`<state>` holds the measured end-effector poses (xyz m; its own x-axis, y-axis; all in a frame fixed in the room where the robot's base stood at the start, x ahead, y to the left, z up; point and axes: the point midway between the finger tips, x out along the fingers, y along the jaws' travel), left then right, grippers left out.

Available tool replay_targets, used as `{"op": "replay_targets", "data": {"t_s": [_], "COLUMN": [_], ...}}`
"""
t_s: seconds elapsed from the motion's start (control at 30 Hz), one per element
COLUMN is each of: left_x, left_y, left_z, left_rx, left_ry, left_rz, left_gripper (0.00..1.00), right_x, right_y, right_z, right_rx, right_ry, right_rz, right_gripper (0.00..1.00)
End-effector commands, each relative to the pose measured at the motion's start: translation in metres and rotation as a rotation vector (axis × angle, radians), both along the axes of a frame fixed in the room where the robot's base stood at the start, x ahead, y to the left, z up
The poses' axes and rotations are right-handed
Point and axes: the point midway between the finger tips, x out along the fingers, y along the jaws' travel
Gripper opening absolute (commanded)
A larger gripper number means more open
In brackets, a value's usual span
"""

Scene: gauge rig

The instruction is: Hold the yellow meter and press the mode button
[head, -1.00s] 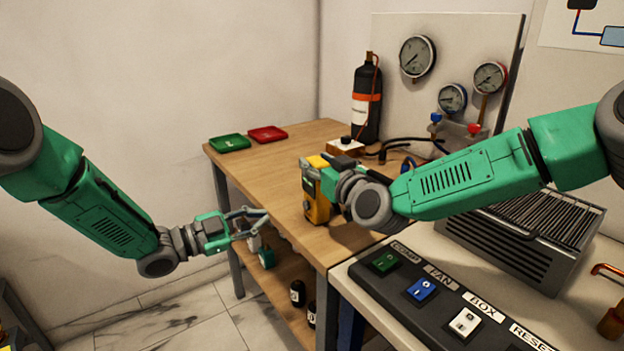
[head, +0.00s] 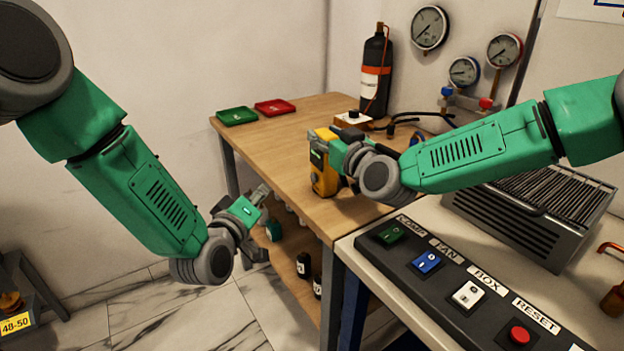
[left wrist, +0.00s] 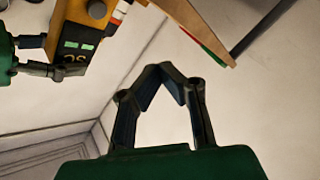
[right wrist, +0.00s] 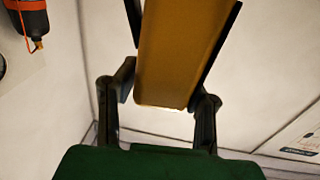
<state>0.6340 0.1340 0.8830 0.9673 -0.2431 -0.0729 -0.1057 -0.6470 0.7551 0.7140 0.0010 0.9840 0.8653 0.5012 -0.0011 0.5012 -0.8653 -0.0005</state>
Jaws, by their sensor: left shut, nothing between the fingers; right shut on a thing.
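The yellow meter (head: 323,178) is upright above the wooden table in the head view. I cannot tell whether its base touches the tabletop. My right gripper (head: 338,158) is shut on it, and the right wrist view shows its yellow body (right wrist: 172,50) between the fingers. In the left wrist view the meter (left wrist: 88,42) is at the upper left, with small green displays and a round dark knob. I cannot make out which part is the mode button. My left gripper (head: 262,192) is shut and empty, left of the meter and apart from it, near the table's left edge.
The wooden table (head: 290,140) holds a green tray (head: 237,115), a red tray (head: 275,106) and a black cylinder (head: 375,75). A switch panel (head: 450,285) and a grey ribbed box (head: 525,215) are at the right. Bottles (head: 304,265) stand on the shelf below.

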Motion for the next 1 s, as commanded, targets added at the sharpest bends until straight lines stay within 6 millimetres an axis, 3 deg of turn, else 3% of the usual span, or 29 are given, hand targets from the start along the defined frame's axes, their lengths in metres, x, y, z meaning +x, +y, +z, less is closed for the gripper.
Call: {"op": "replay_targets", "data": {"t_s": [0.33,0.7,1.0], "left_x": [0.005,0.029,0.043], "left_y": [-0.008,-0.051,-0.074], "left_z": [0.000,0.000,0.000], "left_rx": [0.003,0.003,0.002], "left_ry": [-0.003,-0.003,-0.002], "left_rz": [-0.004,-0.004,-0.003], "left_gripper": [0.00,0.00,0.00], "right_x": [0.000,0.000,0.000], "right_y": [0.000,0.000,0.000], "right_z": [0.000,0.001,0.001], "right_rx": [0.001,0.001,0.001], "right_ry": [-0.001,-0.001,-0.001], "right_rz": [0.000,0.000,0.000], "right_gripper": [0.00,0.00,0.00]}}
